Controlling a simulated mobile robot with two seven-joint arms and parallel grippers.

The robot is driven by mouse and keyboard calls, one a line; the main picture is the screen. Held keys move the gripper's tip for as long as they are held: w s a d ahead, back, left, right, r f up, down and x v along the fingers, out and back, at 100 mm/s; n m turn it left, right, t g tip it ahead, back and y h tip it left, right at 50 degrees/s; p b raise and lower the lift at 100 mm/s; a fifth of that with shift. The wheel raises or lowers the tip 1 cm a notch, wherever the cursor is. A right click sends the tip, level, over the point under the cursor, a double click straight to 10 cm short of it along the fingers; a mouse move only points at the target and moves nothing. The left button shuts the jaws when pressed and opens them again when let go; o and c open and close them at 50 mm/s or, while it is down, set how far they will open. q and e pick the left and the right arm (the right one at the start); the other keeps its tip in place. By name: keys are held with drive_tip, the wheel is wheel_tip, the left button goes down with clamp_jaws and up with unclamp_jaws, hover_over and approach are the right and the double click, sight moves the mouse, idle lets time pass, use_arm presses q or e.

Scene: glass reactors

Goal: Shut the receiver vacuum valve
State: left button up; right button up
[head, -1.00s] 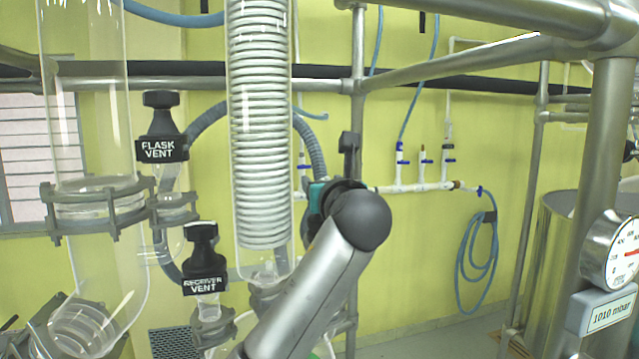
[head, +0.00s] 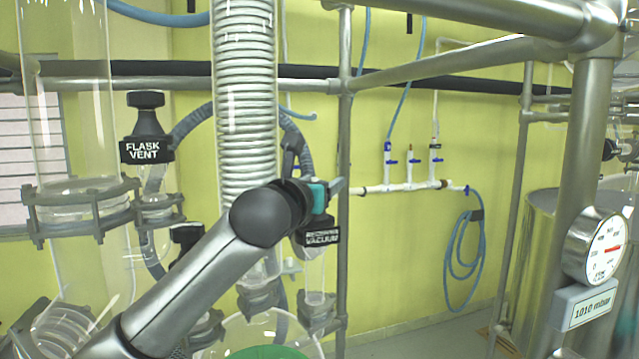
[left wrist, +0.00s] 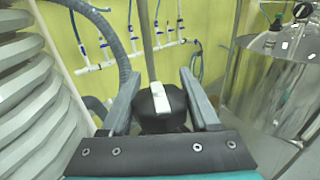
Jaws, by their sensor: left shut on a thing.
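The receiver vacuum valve (head: 319,236) has a black body with a white label that is partly covered. It sits on glass tubing to the right of the coiled condenser. My left gripper (head: 332,188) is at the top of this valve in the head view. In the left wrist view, the black valve handle (left wrist: 160,108) with a white stripe on top lies between the two grey fingers of my left gripper (left wrist: 160,82), which is shut on it. The handle's lower part is hidden by the gripper body. My right gripper is not in view.
The flask vent valve (head: 146,130) is at the left. The receiver vent valve (head: 187,236) is partly hidden behind my left arm. A glass coil condenser (head: 245,95) stands close left of my gripper, and a steel frame post (head: 344,130) close right. A gauge (head: 597,247) is far right.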

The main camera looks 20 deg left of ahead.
use_arm(q)
drive_tip(key=shift+r, duration=0.1)
drive_tip(key=o, duration=1.1)
drive_tip(key=s+b, duration=0.1)
drive_tip(key=s, duration=0.4)
drive_tip(key=s+b, duration=0.1)
drive_tip(key=s, duration=0.4)
drive_tip(key=s+a+b, duration=0.1)
drive_tip(key=s, duration=0.4)
drive_tip(key=shift+s+b, duration=0.1)
drive_tip(key=shift+b, duration=0.2)
